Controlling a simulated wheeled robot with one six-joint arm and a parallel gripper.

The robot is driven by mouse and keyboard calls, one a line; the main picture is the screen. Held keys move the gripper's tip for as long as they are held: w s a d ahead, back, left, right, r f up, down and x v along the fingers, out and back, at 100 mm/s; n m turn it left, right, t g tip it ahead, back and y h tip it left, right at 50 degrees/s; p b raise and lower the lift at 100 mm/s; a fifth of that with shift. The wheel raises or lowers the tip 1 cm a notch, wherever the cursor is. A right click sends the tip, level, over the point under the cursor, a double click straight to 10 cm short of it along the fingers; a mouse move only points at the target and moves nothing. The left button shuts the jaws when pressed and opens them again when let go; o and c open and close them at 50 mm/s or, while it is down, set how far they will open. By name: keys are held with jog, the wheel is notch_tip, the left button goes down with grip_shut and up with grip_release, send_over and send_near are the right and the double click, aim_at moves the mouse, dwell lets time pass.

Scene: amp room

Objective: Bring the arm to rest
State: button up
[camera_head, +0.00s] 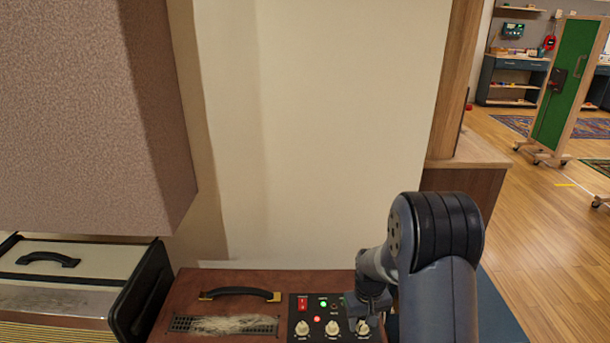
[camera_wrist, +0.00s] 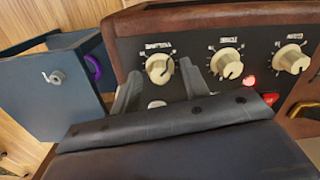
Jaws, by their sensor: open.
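My arm reaches forward at the lower right of the head view, and my gripper (camera_head: 368,305) is over the right end of a brown amplifier (camera_head: 190,295). In the wrist view my gripper (camera_wrist: 160,68) has its two dark fingers apart, one on each side of a cream knob (camera_wrist: 159,70) on the black control panel (camera_head: 345,312). Whether the fingers touch this knob I cannot tell. Two more cream knobs, a middle one (camera_wrist: 227,63) and a right one (camera_wrist: 291,60), stand beside it.
A cream amplifier (camera_head: 75,262) stands at the left, under a large textured box (camera_head: 85,110). A pale wall panel (camera_head: 330,130) is behind. In the wrist view a blue box (camera_wrist: 55,95) is left of the panel. Open wooden floor (camera_head: 535,235) lies to the right.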

jog(key=m, duration=0.3)
jog(key=shift+m, duration=0.4)
jog(key=m+b, duration=0.1)
jog(key=m, duration=0.3)
jog(key=m+b, duration=0.1)
jog(key=m, duration=0.2)
jog(key=shift+f+m, duration=0.1)
jog(key=shift+m, duration=0.3)
jog(key=shift+m+b, duration=0.6)
jog(key=shift+m, duration=1.1)
jog(key=shift+r, duration=0.2)
